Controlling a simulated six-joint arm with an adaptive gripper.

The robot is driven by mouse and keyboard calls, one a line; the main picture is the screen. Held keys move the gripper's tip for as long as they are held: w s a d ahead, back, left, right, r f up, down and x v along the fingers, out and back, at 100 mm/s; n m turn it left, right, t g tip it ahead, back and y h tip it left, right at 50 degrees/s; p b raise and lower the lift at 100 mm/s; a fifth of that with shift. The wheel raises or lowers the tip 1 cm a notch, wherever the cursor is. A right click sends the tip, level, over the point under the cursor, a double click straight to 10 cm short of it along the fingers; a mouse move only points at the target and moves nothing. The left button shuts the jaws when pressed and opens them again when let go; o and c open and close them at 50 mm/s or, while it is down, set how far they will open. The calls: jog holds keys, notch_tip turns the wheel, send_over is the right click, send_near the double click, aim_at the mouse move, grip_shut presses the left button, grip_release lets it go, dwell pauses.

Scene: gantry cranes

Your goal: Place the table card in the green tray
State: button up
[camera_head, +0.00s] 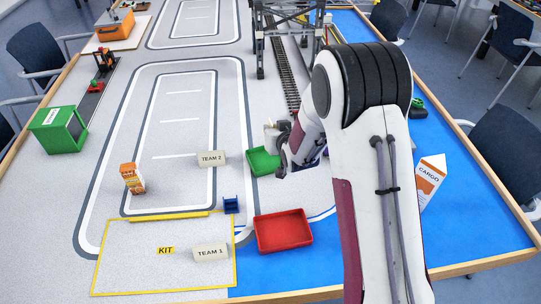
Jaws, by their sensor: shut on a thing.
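The green tray (256,171) lies mid-table, partly hidden behind my gripper (282,150). My gripper is at the tray's right side and seems to be over it; its height is unclear. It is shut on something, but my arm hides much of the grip. A pale object (270,132) shows at the gripper's upper left; I cannot tell whether it is the held thing. Two white table cards stand on the table: TEAM 2 (211,158), left of the green tray, and TEAM 1 (210,252), in the yellow-outlined KIT area.
A red tray (283,232) lies in front of the green tray, with a small blue holder (231,204) to its left. An orange carton (132,178) and green container (60,129) stand left. A CARGO carton (430,178) stands right of my arm. A gantry crane (288,28) rises behind.

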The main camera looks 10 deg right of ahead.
send_over(272, 164)
jog(key=shift+w+f, duration=0.2)
jog(key=shift+f, duration=2.95)
jog(key=shift+f, duration=1.9)
jog(key=o, duration=0.8)
jog(key=shift+o, duration=0.2)
jog(key=shift+s+r, duration=0.1)
jog(key=v, duration=1.2)
